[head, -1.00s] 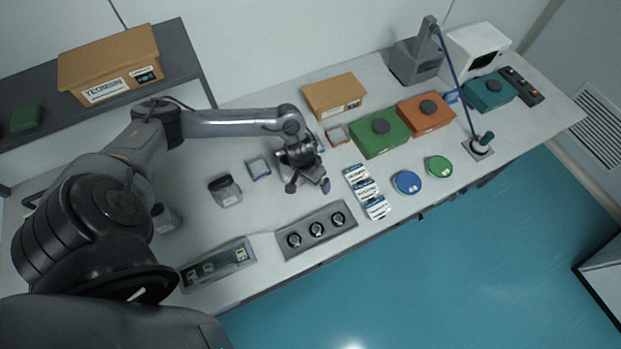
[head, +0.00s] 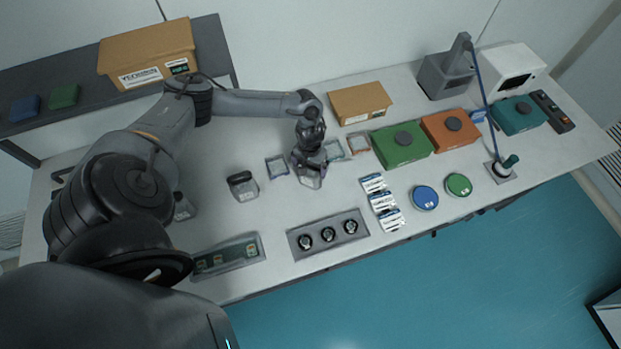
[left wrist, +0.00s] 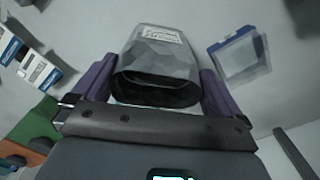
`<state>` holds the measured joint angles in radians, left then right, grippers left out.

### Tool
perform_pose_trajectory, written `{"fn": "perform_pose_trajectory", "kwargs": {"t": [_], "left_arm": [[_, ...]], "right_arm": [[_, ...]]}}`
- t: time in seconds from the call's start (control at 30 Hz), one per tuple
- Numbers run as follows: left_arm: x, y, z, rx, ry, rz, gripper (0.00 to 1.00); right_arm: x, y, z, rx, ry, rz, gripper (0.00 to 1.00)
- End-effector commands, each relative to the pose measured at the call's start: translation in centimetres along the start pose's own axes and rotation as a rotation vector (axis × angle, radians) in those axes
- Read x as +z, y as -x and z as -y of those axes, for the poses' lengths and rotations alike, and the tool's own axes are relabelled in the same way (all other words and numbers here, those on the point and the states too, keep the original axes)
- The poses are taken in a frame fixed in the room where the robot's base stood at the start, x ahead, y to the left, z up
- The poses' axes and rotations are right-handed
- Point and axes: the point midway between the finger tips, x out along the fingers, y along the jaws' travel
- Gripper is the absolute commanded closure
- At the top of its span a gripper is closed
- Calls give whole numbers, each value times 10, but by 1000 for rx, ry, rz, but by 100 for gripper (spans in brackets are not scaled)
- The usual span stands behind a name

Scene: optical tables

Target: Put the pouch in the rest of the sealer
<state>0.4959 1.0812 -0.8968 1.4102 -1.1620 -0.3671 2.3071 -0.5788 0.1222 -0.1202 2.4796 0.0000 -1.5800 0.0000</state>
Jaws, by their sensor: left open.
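A grey faceted pouch with a white label and a dark open mouth (left wrist: 160,52) lies between the purple fingers of my left gripper (left wrist: 158,92) in the left wrist view. The fingers are open, one on each side of it; I cannot tell whether either touches it. In the head view my left gripper (head: 309,170) is low over the middle of the table, and it mostly hides the pouch (head: 310,182). A grey upright device (head: 445,77) stands at the back right and may be the sealer; I cannot tell for sure. My right gripper is out of view.
A dark-topped grey container (head: 243,186) and a blue-edged square (head: 277,166) lie left of the gripper. Green (head: 402,152) and orange (head: 448,139) boxes, blue-white packets (head: 382,203) and round lids (head: 425,198) are to the right.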

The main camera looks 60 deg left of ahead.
Motion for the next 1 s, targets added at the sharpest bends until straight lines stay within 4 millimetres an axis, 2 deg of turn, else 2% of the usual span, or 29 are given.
{"fn": "perform_pose_trajectory", "kwargs": {"t": [0.33, 0.7, 1.0], "left_arm": [[2, -41, -3, 0, 1, 1, 0], [2, -48, -2, 0, 0, 0, 0], [2, -48, -2, 0, 0, 0, 46]], "right_arm": [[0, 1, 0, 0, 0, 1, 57], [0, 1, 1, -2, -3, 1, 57], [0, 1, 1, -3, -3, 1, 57]]}}
